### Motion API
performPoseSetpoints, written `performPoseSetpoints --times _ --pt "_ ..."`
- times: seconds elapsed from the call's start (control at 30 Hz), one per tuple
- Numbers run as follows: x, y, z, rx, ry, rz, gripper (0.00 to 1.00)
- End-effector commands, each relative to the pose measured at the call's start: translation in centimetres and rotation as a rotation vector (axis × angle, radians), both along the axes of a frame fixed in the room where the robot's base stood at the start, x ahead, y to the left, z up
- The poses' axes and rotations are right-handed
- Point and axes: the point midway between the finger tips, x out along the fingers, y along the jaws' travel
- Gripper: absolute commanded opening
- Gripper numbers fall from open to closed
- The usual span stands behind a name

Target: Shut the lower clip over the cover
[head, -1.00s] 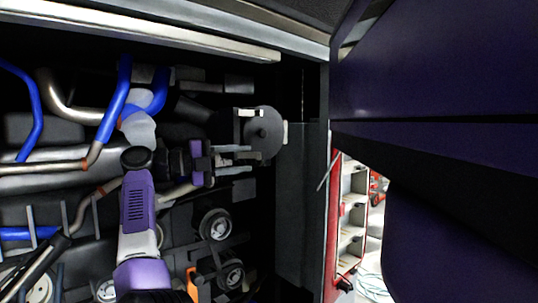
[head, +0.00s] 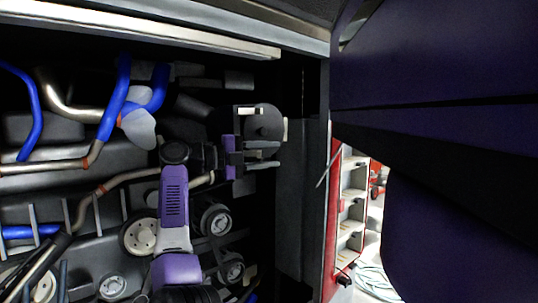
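The cover (head: 268,118) is a round dark grey disc with a small dark knob, on the right part of the engine bay. A pale clip-like piece (head: 247,112) crosses its upper left, and another pale tab shows at its right edge. I cannot make out the lower clip; the cover's lower edge is partly behind my fingers. My gripper (head: 263,155) has a purple body and two grey fingers pointing right. The fingers are apart, with nothing visible between them. They overlap the cover's lower edge in the picture; I cannot tell whether they touch it.
Blue and metal pipes (head: 115,100) run across the left of the bay. Pulleys (head: 215,221) sit below the cover. A dark upright panel (head: 303,200) stands close to the right. A large dark purple panel (head: 440,70) fills the right side. Red shelving (head: 352,205) stands beyond.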

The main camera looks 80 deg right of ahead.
Motion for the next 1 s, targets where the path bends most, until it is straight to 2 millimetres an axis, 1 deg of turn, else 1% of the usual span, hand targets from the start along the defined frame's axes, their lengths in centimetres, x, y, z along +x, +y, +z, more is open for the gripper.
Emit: performPoseSetpoints --times 0.03,0.07,0.1,0.23,0.5,0.67,0.87,1.0 --pt "0.0 0.0 0.0 0.000 0.000 0.000 0.38" --pt "0.0 0.0 0.0 0.000 0.000 0.000 0.34" --pt "0.0 0.0 0.0 0.000 0.000 0.000 0.26" --pt "0.0 0.0 0.0 0.000 0.000 0.000 0.01" --pt "0.0 0.0 -0.1 0.000 0.000 0.006 0.00" --pt "0.0 -0.3 -0.2 0.000 -0.003 0.046 0.00" --pt "0.1 -1.2 -0.3 -0.001 -0.004 0.162 0.00" --pt "0.2 -2.0 -0.2 -0.001 -0.004 0.270 0.00"
